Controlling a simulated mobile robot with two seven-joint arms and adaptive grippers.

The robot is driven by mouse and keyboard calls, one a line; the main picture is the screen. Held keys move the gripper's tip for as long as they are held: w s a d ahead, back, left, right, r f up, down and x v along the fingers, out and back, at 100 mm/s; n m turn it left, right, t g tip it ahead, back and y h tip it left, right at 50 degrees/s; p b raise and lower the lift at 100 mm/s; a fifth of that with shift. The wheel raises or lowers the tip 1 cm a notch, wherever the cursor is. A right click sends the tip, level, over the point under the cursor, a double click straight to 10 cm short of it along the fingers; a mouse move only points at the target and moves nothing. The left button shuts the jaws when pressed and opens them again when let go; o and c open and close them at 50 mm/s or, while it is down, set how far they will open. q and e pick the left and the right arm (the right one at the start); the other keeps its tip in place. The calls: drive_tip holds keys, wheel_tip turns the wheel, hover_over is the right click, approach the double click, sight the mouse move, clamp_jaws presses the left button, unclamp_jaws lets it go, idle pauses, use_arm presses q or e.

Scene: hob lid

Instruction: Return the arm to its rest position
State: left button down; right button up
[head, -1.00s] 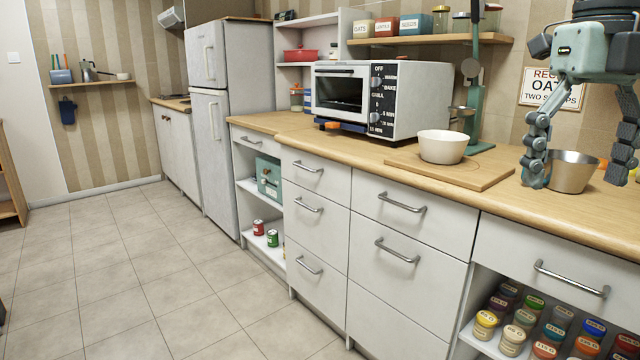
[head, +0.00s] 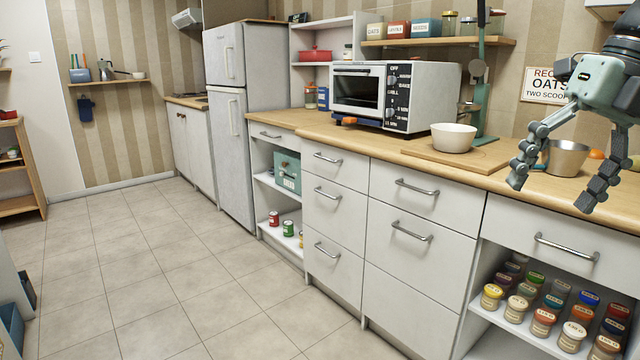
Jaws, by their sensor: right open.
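My right gripper (head: 553,186) is at the right of the head view, above the front edge of the wooden counter (head: 415,154). Its two jointed fingers are spread apart and hold nothing. My left gripper does not show.
A white bowl (head: 453,138) sits on a wooden board (head: 473,159) on the counter. A toaster oven (head: 428,92) stands to its left. Drawers (head: 402,258) with metal handles front the counter. An open shelf below holds several jars (head: 543,321). The tiled floor (head: 180,270) is clear.

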drive_tip(key=w+d+f+m+t+y, duration=0.6)
drive_tip(key=w+d+f+m+t, duration=0.4)
drive_tip(key=w+f+t, duration=0.15)
drive_tip(key=s+d+f+m+t+h, duration=0.1)
drive_tip(key=s+d+f+m+h, duration=0.1)
drive_tip(key=d+f+m+h, duration=0.6)
drive_tip(key=s+d+f+m+t+h, duration=0.25)
drive_tip(key=f+m, duration=0.35)
drive_tip(key=f, duration=0.7)
drive_tip(key=s+a+f+m+g+h, duration=0.1)
drive_tip(key=s+a+f+m+g, duration=0.1)
drive_tip(key=s+f, duration=0.35)
drive_tip(key=s+a+f+m+g+h, duration=0.1)
drive_tip(key=s+a+f+m+g, duration=0.15)
drive_tip(key=f, duration=0.55)
drive_tip(key=s+a+f+m+g+h, duration=0.1)
drive_tip(key=s+f+m+g, duration=0.15)
drive_tip(key=f, duration=0.45)
drive_tip(key=s+a+f+m+g+y, duration=0.1)
drive_tip(key=s+a+f+g, duration=0.2)
drive_tip(key=s+a+f, duration=0.3)
drive_tip(key=s+a+f+m+g+y, duration=0.1)
drive_tip(key=s+a+f+g+y, duration=0.1)
drive_tip(key=s+a+f, duration=0.4)
drive_tip(key=s+a+g, duration=0.1)
drive_tip(key=a, duration=0.4)
drive_tip(key=shift+s+a, duration=0.2)
drive_tip(key=shift+s, duration=0.1)
drive_tip(key=shift+f, duration=0.1)
